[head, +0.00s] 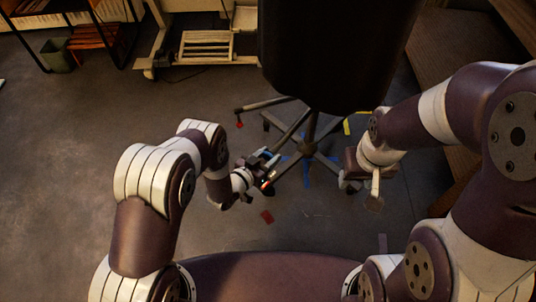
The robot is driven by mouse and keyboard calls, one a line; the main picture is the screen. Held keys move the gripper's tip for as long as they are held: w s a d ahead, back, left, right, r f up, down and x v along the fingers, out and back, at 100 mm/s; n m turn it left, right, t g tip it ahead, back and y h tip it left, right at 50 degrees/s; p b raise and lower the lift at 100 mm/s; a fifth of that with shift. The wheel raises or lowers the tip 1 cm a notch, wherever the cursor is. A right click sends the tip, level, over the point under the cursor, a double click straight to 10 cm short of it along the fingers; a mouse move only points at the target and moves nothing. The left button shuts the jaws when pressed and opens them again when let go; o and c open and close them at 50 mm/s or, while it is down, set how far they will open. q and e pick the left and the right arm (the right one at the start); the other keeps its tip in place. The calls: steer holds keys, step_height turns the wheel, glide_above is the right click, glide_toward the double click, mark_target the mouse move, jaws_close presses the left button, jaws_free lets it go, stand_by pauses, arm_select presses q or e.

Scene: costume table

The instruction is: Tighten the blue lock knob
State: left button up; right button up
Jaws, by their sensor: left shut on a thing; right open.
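A large black form (335,50) stands on a dark pole (311,127) with several spread legs. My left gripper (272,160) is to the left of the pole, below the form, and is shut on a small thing. The thing is too small and dark to make out, and I cannot tell if it is the blue lock knob. Small blue patches (306,180) show around the foot of the stand, and none is clearly a knob. My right gripper (346,182) is open, right of the pole and apart from it.
A pale wheeled frame (205,46) stands at the back. A wooden bench edge (450,55) runs along the right. The left floor is clear.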

arm_select(q)
steer(key=m+y, duration=0.1)
steer(key=m, duration=0.2)
steer(key=shift+m+t+p, duration=0.3)
steer(key=shift+t, duration=0.1)
steer(key=m+t+y, duration=0.1)
steer(key=m, duration=0.1)
steer(key=shift+m, duration=0.4)
steer(key=m+t, duration=0.1)
steer(key=m, duration=0.2)
steer(key=shift+f+m+b, duration=0.1)
steer(key=shift+m+b, duration=0.3)
steer(key=m+t, duration=0.1)
steer(key=m, duration=0.2)
steer(key=shift+m+y+b, duration=0.3)
steer(key=shift+b, duration=0.1)
steer(key=shift+m, duration=0.3)
steer(key=o, duration=0.9)
steer(key=shift+o, duration=0.2)
